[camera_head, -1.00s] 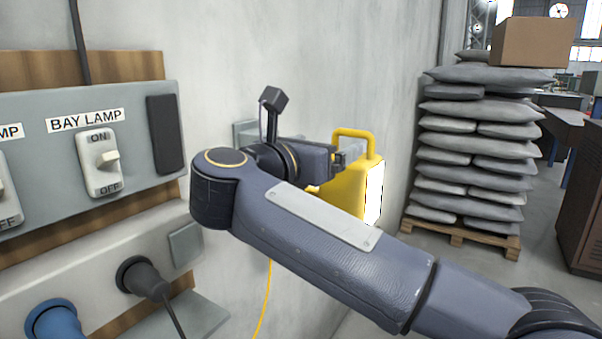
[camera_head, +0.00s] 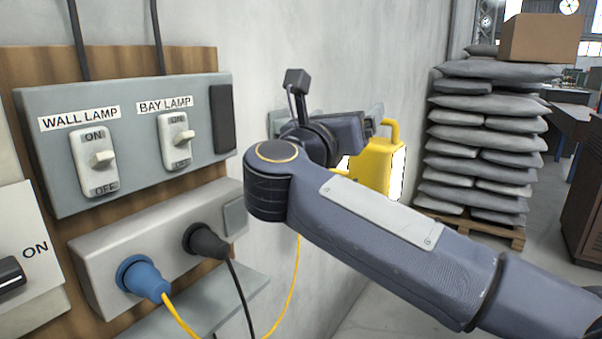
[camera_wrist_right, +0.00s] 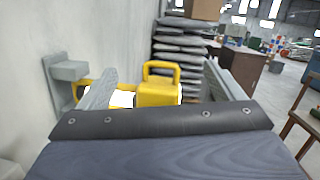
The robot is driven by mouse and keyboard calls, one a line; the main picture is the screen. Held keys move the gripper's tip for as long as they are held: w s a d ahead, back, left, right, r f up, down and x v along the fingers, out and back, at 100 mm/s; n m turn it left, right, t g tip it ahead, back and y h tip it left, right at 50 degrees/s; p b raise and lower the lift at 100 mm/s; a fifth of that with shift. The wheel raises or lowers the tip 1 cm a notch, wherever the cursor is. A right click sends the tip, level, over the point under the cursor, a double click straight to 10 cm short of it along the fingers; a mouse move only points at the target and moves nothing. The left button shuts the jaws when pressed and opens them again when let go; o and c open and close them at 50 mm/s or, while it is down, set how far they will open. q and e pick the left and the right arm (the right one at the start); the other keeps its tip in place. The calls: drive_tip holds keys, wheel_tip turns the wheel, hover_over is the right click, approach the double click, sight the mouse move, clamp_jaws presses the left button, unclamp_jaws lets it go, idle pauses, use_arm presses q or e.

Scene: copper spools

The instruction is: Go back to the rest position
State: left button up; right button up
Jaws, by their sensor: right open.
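My right arm reaches in from the lower right in the head view, bent at a dark joint in front of the wall. My right gripper (camera_head: 376,112) points away from the camera, near a yellow work lamp (camera_head: 377,166) with a lit face. In the right wrist view the right gripper (camera_wrist_right: 160,85) shows two grey fingers spread wide with nothing between them touching. The yellow lamp (camera_wrist_right: 158,92) stands beyond the fingers, apart from them as far as I can tell. My left gripper is in neither view.
A switch panel (camera_head: 58,185) has WALL LAMP (camera_head: 101,158) and BAY LAMP (camera_head: 181,136) switches. Below, a socket box (camera_head: 97,270) holds a blue plug (camera_head: 142,278) and a black plug (camera_head: 205,242). A grey wall bracket (camera_wrist_right: 67,72) is near the gripper. Stacked sacks (camera_head: 485,125) stand right.

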drive_tip(key=s+d+r+n+t+y+p, duration=0.15)
drive_tip(key=d+r+n+t+y, duration=0.3)
drive_tip(key=n+y, duration=0.65)
drive_tip(key=s+d+f+n+g+p, duration=0.1)
drive_tip(key=s+d+f+n+g, duration=0.2)
drive_tip(key=s+f+n, duration=0.6)
drive_tip(key=s+d+f+n+g+y+p, duration=0.1)
drive_tip(key=s+d+f+n+g, duration=0.2)
drive_tip(key=s+f+n+g, duration=0.5)
drive_tip(key=s+d+f+n+g+y+p, duration=0.1)
drive_tip(key=s+d+f+n+g, duration=0.2)
drive_tip(key=s+f+n, duration=0.6)
wheel_tip(320, 180, down, 15)
drive_tip(key=shift+s+d+r+n+g, duration=0.1)
drive_tip(key=shift+s+d+n+g, duration=0.25)
drive_tip(key=shift+s+g, duration=0.9)
drive_tip(key=shift+a, duration=0.1)
